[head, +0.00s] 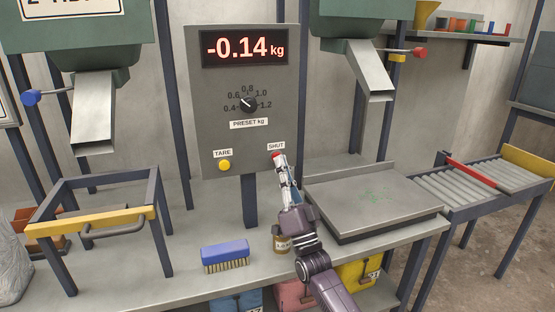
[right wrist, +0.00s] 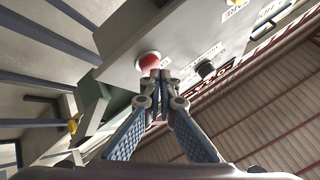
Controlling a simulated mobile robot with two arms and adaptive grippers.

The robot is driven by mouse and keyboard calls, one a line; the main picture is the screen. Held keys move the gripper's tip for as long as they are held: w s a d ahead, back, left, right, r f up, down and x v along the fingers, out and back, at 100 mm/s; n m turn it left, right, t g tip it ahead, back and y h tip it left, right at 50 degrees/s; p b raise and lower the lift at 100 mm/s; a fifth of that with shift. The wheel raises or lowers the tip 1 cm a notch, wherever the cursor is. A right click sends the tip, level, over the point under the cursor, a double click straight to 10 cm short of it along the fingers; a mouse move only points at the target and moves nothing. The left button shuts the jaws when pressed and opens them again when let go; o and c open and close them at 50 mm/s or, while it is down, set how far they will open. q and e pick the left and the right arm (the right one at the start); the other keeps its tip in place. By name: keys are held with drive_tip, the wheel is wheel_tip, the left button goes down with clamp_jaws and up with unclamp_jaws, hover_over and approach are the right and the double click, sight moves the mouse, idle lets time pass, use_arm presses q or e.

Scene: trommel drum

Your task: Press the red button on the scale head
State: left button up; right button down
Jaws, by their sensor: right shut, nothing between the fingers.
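The scale head (head: 206,130) is a grey panel with a lit display (head: 245,48) reading -0.14 kg and a black preset knob (head: 248,104). The red button (head: 275,155) is under the SHUT label at the panel's lower right, partly hidden by my right gripper (head: 281,162). In the right wrist view the red button (right wrist: 149,62) stands out from the panel just beyond my right fingertips (right wrist: 155,76). These are shut, empty and overlap its lower right edge in the picture; I cannot tell whether they touch it. My left gripper is not in view.
A yellow button (head: 224,165) is under the TARE label at left. A blue brush (head: 225,255) and a small jar (head: 281,243) are on the bench below. The weighing platform (head: 400,215) is at right, a frame with a yellow bar (head: 75,227) at left.

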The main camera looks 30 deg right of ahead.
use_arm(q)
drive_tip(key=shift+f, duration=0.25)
use_arm(e)
drive_tip(key=shift+w+d, duration=0.1)
drive_tip(key=shift+w, duration=0.25)
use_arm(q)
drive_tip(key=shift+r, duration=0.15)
use_arm(e)
drive_tip(key=shift+s, duration=0.1)
use_arm(q)
drive_tip(key=shift+p, duration=0.35)
use_arm(e)
drive_tip(key=shift+s+a, duration=0.2)
drive_tip(key=shift+s, duration=0.55)
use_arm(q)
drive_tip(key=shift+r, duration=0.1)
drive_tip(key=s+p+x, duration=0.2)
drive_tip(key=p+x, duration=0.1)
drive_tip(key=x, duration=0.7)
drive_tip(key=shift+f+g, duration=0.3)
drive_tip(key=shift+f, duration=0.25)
use_arm(e)
drive_tip(key=shift+s+a, duration=0.2)
drive_tip(key=shift+s, duration=0.6)
drive_tip(key=shift+s+a, duration=0.2)
drive_tip(key=shift+s, duration=0.65)
drive_tip(key=shift+s+a, duration=0.2)
drive_tip(key=shift+s, duration=0.6)
